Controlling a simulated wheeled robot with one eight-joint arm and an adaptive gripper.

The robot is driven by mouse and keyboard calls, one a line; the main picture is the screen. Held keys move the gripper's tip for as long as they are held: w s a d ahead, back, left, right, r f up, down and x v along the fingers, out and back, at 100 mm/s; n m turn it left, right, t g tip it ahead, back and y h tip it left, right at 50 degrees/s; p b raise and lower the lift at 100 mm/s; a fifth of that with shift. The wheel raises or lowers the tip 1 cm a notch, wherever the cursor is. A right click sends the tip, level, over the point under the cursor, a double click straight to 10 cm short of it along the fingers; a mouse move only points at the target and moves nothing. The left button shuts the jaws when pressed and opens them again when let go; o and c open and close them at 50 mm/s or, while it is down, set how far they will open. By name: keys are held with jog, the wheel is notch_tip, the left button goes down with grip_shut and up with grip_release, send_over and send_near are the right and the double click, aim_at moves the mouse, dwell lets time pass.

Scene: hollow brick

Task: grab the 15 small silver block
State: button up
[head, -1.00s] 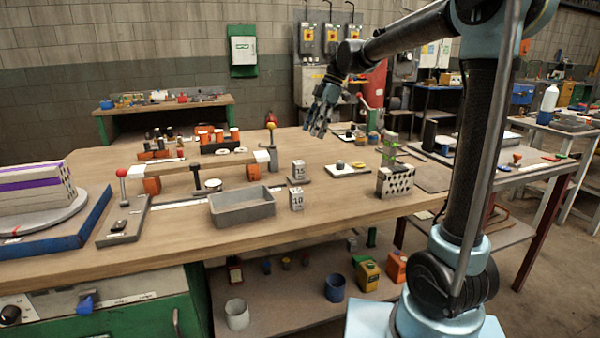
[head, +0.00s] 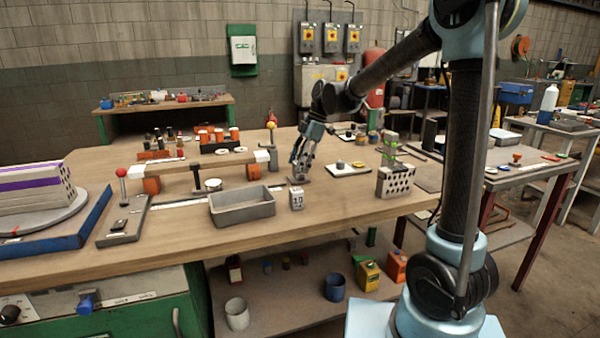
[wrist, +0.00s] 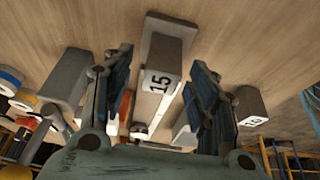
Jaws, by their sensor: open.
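The small silver block marked 15 (wrist: 166,62) stands between the two fingers of my gripper (wrist: 160,68) in the wrist view, its number facing me. My gripper is open, with one finger on each side of the block and gaps showing.
A similar silver block marked 10 (head: 297,199) stands just in front, close to my gripper; it also shows in the wrist view (wrist: 250,106). A grey tray (head: 242,212) lies to the left. A white plate (head: 350,170) with small parts and a perforated block (head: 396,182) are to the right.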

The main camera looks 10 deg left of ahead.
jog(key=shift+s+a+f, duration=0.1)
jog(key=shift+a+f, duration=0.15)
jog(key=shift+f, duration=0.35)
grip_shut()
